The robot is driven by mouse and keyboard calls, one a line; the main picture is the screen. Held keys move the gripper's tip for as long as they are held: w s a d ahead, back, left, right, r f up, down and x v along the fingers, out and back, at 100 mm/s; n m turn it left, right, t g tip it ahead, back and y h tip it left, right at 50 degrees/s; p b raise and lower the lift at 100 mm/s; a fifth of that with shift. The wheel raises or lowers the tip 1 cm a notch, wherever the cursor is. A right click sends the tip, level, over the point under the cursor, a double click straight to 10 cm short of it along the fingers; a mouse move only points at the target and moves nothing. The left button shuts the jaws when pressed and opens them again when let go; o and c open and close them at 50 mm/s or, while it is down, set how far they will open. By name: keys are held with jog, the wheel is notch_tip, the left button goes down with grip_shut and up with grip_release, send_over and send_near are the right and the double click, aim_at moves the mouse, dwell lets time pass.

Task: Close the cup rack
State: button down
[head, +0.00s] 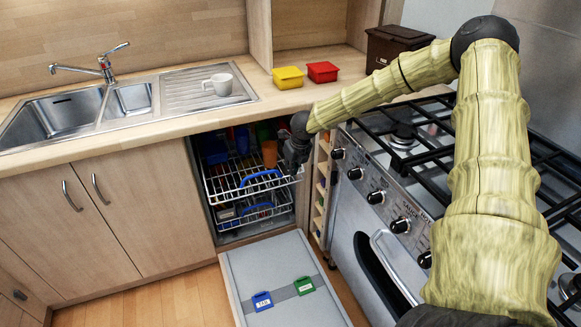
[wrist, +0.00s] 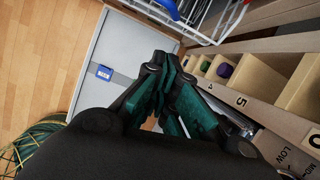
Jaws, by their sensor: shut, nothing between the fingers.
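The cup rack (head: 223,191) is the upper white wire rack of the open dishwasher below the counter, with a blue handle (head: 259,179) at its front. It sits partly out of the opening, with cups at the back. My gripper (head: 292,160) is at the rack's front right corner, its fingers dark and hard to make out there. In the wrist view my gripper (wrist: 170,62) has its teal fingers together, with nothing held. The rack's white wires (wrist: 205,22) and blue handle (wrist: 167,7) show just beyond the fingertips. I cannot tell if they touch.
The dishwasher door (head: 250,265) lies folded down, with a blue clip (head: 262,301) and a green clip (head: 304,286). A lower rack (head: 252,218) is below. A narrow open shelf (head: 321,185) and the range cooker (head: 385,195) stand close on the right.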

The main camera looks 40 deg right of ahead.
jog(key=w+f, duration=0.6)
jog(key=f, duration=0.2)
jog(key=shift+w+f+p, duration=0.2)
jog(key=shift+w+p, duration=0.15)
jog(key=shift+p, duration=0.1)
jog(key=shift+d, duration=0.15)
